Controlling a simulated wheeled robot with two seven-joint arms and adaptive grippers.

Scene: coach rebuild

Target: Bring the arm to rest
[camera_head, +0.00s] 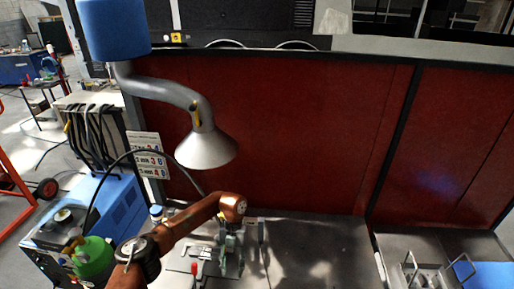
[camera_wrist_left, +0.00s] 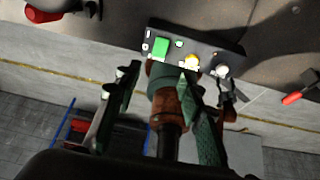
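My left arm (camera_head: 190,225), copper-brown, comes in from the lower left of the head view and bends down at its end joint. My left gripper (camera_head: 231,262) hangs below that joint, low over the grey bench (camera_head: 310,250). In the left wrist view its two green-padded fingers (camera_wrist_left: 160,115) stand apart. A brown cylinder with a green top and dark shaft (camera_wrist_left: 168,98) shows between them; I cannot tell whether either finger touches it. My right arm and gripper are not in view.
A dark control box (camera_wrist_left: 190,55) with green and yellow buttons lies beyond the fingers. A red-handled tool (camera_head: 194,268) is left of the gripper. A grey extraction hood (camera_head: 206,148) hangs above. Red screens (camera_head: 280,120) stand behind. The bench right of the gripper looks clear.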

